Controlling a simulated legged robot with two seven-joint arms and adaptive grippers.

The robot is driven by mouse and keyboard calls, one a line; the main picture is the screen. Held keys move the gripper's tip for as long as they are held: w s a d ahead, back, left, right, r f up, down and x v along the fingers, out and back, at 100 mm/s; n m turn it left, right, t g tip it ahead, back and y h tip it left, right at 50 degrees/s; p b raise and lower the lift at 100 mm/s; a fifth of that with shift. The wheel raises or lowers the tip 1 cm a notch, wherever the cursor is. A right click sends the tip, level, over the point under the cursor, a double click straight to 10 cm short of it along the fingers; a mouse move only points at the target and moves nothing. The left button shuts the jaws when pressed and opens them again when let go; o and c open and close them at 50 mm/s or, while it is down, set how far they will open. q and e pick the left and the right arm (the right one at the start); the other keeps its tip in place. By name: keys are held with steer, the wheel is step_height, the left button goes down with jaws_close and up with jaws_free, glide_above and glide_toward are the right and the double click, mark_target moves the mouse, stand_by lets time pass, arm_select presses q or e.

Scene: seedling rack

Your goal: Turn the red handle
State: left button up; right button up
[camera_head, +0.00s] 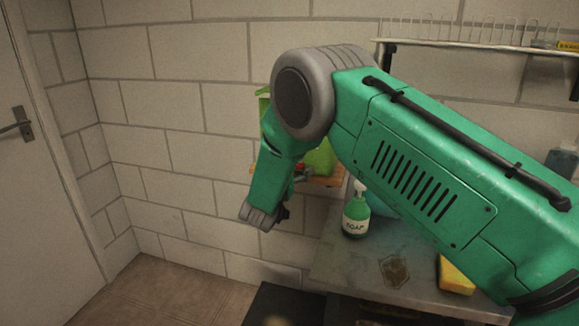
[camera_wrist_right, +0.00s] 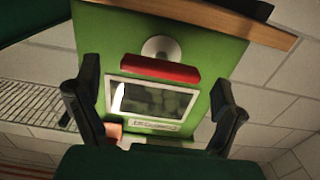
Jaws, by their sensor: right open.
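The red handle (camera_wrist_right: 158,68) is a short bar on the front of a green box (camera_wrist_right: 190,40), seen in the right wrist view. It lies beside a round pale disc (camera_wrist_right: 160,46) and a framed window (camera_wrist_right: 153,98). My right gripper (camera_wrist_right: 154,80) is open, with its two dark fingers apart on either side of the box front. The handle lies between the finger directions, and nothing is held. In the head view the green box (camera_head: 320,158) is mostly hidden behind my right arm. My left gripper is not in view.
The box stands on a wooden shelf (camera_head: 326,182) at the brick wall. A soap bottle (camera_head: 355,213) and a yellow sponge (camera_head: 455,275) stand on the grey counter (camera_head: 345,262). A wire rack (camera_head: 470,42) hangs upper right. A door (camera_head: 45,180) is at left.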

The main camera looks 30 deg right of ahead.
steer(key=shift+x, duration=1.1)
steer(key=shift+a+r, duration=0.1)
steer(key=shift+a, duration=0.45)
steer(key=shift+c, duration=0.4)
steer(key=shift+s+r, duration=0.15)
steer(key=c, duration=1.1)
steer(key=shift+d, duration=0.25)
